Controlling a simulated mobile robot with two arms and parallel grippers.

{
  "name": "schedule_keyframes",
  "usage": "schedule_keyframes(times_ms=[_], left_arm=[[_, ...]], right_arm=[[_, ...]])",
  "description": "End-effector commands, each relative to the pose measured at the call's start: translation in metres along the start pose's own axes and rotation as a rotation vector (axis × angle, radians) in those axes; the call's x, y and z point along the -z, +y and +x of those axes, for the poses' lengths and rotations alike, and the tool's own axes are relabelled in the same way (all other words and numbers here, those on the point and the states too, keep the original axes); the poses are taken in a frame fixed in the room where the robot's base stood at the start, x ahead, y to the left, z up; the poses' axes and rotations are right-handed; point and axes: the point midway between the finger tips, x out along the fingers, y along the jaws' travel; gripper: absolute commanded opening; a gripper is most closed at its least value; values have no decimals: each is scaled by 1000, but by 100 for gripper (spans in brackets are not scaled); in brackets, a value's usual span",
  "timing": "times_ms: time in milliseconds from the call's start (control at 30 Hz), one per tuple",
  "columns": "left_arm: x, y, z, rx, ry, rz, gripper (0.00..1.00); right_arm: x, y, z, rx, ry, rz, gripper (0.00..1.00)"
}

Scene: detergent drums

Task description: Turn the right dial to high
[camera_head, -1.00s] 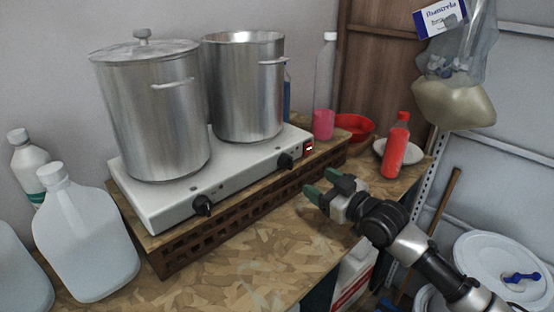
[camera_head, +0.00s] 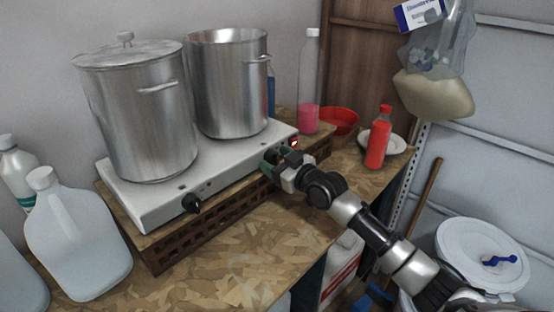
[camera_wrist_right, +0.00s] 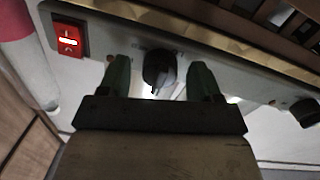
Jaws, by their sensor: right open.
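The white two-burner hot plate (camera_head: 150,205) stands on a slotted wooden riser. Its right dial (camera_wrist_right: 159,68) is black and shows in the right wrist view between my right gripper's two green fingers. In the head view my right gripper (camera_head: 274,160) is at the front panel and mostly hides this dial. The gripper (camera_wrist_right: 158,80) is open, with one finger on each side of the dial; I cannot tell whether they touch it. The left dial (camera_head: 191,203) is black and uncovered. A red lit switch (camera_wrist_right: 69,38) is beside the right dial. My left gripper is not in view.
A lidded pot (camera_head: 140,115) and an open pot (camera_head: 230,85) stand on the hot plate. A red bottle (camera_head: 377,140), a white plate (camera_head: 396,144) and a red bowl (camera_head: 340,121) are behind my right arm. White jugs (camera_head: 78,240) stand at left. The front counter is clear.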

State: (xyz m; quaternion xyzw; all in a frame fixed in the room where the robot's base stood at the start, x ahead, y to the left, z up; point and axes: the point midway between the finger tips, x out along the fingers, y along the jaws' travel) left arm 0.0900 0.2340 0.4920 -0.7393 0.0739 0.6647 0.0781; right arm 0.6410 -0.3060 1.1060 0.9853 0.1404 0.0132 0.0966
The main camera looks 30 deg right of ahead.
Motion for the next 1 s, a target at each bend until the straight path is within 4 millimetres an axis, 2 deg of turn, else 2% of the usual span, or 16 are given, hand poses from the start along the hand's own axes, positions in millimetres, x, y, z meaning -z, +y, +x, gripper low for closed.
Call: schedule_keyframes(times_ms=[133, 467, 767, 1000], left_arm=[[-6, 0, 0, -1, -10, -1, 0], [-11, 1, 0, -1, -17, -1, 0], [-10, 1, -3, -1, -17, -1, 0], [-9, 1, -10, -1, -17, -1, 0]], right_arm=[[0, 0, 0, 0, 0, 0, 64], [0, 0, 0, 0, 0, 0, 15], [1, 0, 0, 0, -2, 39, 15], [2, 1, 0, 1, -9, 177, 15]])
